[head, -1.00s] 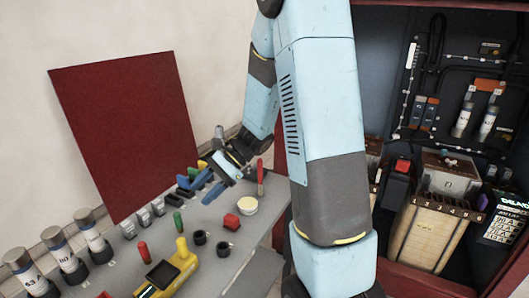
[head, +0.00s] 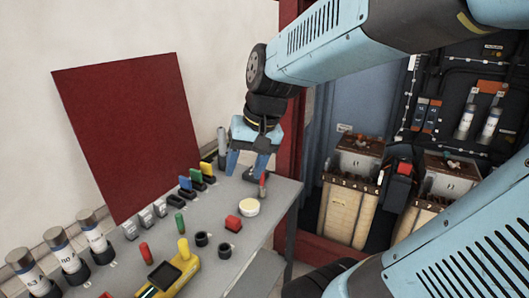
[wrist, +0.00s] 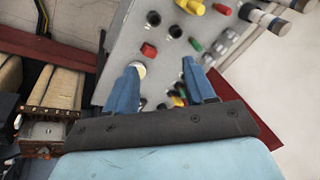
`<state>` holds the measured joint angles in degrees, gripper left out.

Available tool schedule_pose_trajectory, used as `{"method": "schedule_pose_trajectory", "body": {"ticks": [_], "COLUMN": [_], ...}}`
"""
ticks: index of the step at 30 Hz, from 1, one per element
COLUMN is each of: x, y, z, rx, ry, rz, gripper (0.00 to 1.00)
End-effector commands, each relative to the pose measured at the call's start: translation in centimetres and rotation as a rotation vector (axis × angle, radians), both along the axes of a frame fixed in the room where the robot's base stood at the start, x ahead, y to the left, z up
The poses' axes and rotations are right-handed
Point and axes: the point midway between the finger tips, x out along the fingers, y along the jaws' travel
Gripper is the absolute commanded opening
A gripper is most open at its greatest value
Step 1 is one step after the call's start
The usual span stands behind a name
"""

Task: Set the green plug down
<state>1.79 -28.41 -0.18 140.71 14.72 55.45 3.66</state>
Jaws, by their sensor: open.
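A green plug (head: 195,174) stands upright in a black holder on the grey table, in a row between a blue plug (head: 185,183) and a yellow plug (head: 208,170). My gripper (head: 247,163) is open, to the right of this row and close to a red-handled tool (head: 262,187). Nothing is between its blue fingers in the wrist view (wrist: 160,68). There the plug row is partly hidden by the right finger, and the green plug is hard to make out. Another green upright piece (head: 180,223) stands nearer the front of the table.
The grey table (head: 225,262) also carries a red block (head: 233,222), a round cream disc (head: 249,207), a yellow meter (head: 170,275) and several white cylinders (head: 92,238). A dark red panel (head: 130,130) stands behind. An open cabinet (head: 360,120) is on the right.

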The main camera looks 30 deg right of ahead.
Motion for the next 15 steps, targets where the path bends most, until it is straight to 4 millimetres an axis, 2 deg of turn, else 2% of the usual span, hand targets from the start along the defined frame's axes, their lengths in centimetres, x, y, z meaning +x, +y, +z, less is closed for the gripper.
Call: {"method": "schedule_pose_trajectory", "body": {"ticks": [6, 15], "x": [-2.7, -4.2], "y": [-1.9, -3.4], "z": [2.7, 4.1], "rx": [-0.169, -0.278], "ry": [-0.178, -0.277], "rz": [0.102, 0.157], "gripper": [0.54, 0.54]}}
